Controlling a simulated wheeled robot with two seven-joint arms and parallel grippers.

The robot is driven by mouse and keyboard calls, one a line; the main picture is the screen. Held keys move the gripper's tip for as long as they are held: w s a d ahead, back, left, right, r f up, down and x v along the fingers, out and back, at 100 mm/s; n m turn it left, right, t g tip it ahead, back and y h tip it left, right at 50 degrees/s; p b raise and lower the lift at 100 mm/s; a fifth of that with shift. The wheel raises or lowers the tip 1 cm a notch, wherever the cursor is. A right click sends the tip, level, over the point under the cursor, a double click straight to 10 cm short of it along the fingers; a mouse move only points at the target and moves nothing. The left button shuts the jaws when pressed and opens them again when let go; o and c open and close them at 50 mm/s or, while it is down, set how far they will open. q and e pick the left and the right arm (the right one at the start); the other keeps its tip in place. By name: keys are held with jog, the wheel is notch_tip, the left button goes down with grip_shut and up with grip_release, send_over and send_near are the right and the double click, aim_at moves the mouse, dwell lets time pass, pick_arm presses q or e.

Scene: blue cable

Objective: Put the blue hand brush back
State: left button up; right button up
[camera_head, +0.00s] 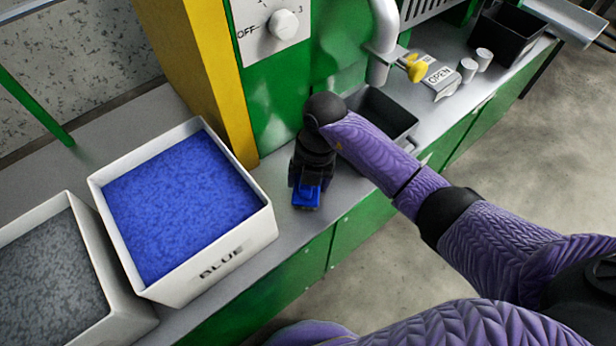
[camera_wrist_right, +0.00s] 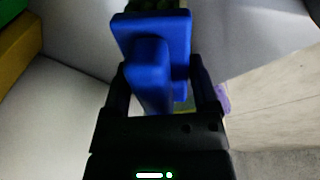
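The blue hand brush (camera_head: 307,194) shows below my right gripper (camera_head: 310,182) in the head view, over the grey counter ledge. In the right wrist view, the brush (camera_wrist_right: 150,60) sits between the two fingers of my right gripper (camera_wrist_right: 162,90), with its handle toward the camera. The fingers lie along both sides of it and appear shut on it. Dark bristles show at the top edge of that view. I cannot tell whether the brush touches the counter. My left gripper is not in view.
A white bin marked BLUE (camera_head: 215,262), full of blue granules, stands left of my right gripper. A bin of grey granules (camera_head: 104,268) is beside it. A dark tray (camera_head: 384,113) lies behind my arm. A yellow post (camera_head: 215,70) and green machine (camera_head: 290,85) rise behind.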

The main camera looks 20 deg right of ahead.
jog(key=shift+o, duration=1.2)
pick_arm(q)
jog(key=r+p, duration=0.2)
jog(key=p, duration=0.1)
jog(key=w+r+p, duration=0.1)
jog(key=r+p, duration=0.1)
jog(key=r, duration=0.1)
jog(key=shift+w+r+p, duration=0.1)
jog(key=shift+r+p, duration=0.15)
jog(key=shift+p, duration=0.15)
pick_arm(e)
notch_tip(320, 180, up, 12)
jog(key=d, duration=0.2)
jog(key=shift+w+r, duration=0.15)
jog(key=shift+w, duration=0.05)
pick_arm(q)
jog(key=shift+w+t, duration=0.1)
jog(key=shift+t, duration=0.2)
